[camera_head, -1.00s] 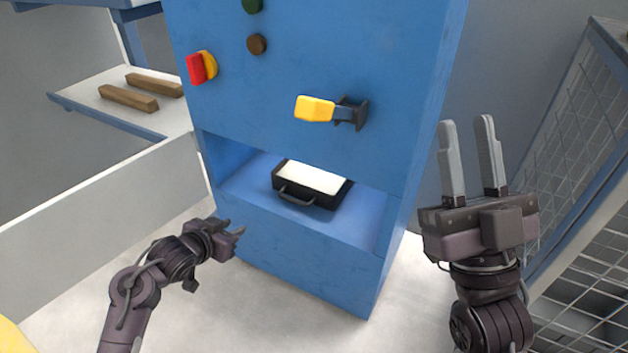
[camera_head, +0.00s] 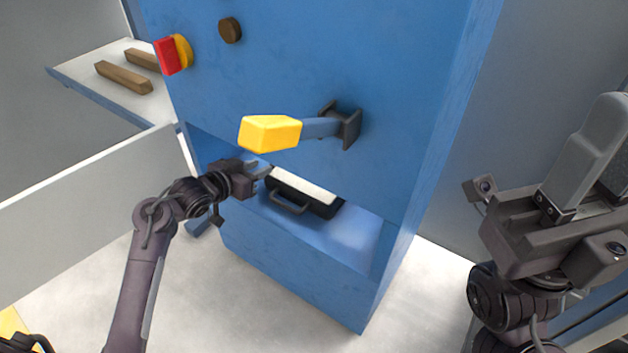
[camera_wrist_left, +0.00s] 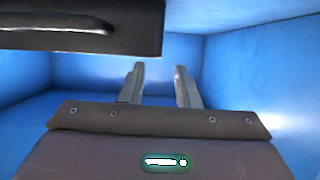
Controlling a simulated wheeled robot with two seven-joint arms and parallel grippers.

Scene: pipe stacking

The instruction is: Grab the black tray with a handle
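The black tray (camera_head: 325,209) with a pale top and a dark handle (camera_head: 288,204) lies in the low opening of the blue cabinet. My left gripper (camera_head: 262,169) is at that opening, just left of the tray. In the left wrist view its two fingers (camera_wrist_left: 160,75) stand apart with nothing between them, inside the blue recess. The tray (camera_wrist_left: 130,30) fills the upper left of that view, with part of its handle (camera_wrist_left: 75,14) showing, apart from the fingers. My right gripper (camera_head: 610,140) is at the right edge, fingers parted and empty, partly cut off.
The blue cabinet (camera_head: 290,265) has a yellow-ended lever (camera_head: 270,133) sticking out above the opening. A red and yellow button (camera_head: 172,55) and a brown knob (camera_head: 230,30) are higher up. A shelf (camera_head: 75,80) with brown bars (camera_head: 123,77) stands at left, behind a pale panel (camera_head: 90,190).

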